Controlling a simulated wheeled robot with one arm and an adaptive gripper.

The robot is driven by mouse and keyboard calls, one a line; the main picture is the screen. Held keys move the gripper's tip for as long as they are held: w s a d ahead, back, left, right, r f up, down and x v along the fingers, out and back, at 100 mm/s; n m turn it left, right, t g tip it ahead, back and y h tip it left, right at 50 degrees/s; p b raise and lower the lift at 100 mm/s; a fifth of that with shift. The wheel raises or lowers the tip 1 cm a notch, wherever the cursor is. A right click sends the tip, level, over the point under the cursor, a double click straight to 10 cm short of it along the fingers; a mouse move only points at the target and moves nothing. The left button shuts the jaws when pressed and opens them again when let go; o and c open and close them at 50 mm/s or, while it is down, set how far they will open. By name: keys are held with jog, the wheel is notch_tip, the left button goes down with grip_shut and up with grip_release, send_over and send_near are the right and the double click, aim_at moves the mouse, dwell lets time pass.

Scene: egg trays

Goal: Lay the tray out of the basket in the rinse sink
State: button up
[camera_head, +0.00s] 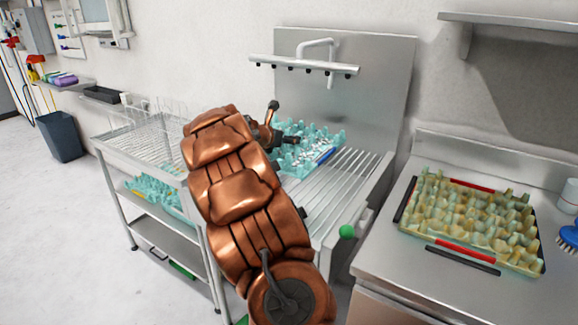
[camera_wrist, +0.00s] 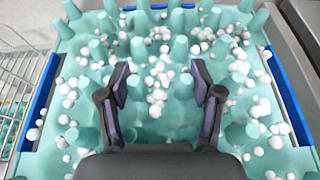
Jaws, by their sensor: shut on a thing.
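A teal egg tray (camera_head: 325,138) with blue edge strips is at the rinse sink (camera_head: 352,180), under the tap bar. It looks level, but I cannot tell whether it rests on the slats or hangs just above them. It fills the wrist view (camera_wrist: 289,95), with pegs standing up and many small white balls scattered over it. My gripper (camera_head: 284,138) is shut on the middle of this tray, its two fingers (camera_wrist: 160,73) on either side of a teal part. My arm hides the tray's left part and some of the sink.
A wire rack (camera_head: 140,135) stands left of the sink, with another teal tray (camera_head: 150,190) below it. A yellowish tray (camera_head: 436,183) with red and black strips lies on the right counter (camera_head: 400,265). The slats right of the teal tray are bare.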

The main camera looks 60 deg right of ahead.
aim_at(268, 159)
jog(key=shift+f+b, duration=0.35)
jog(key=shift+f, duration=3.3)
jog(key=shift+f, duration=0.1)
jog(key=o, duration=1.4)
jog(key=shift+a+r, duration=0.2)
jog(key=shift+a, duration=0.05)
jog(key=v, duration=1.1)
jog(key=shift+f, duration=0.1)
jog(key=shift+s+a, duration=0.1)
jog(key=shift+a, duration=0.2)
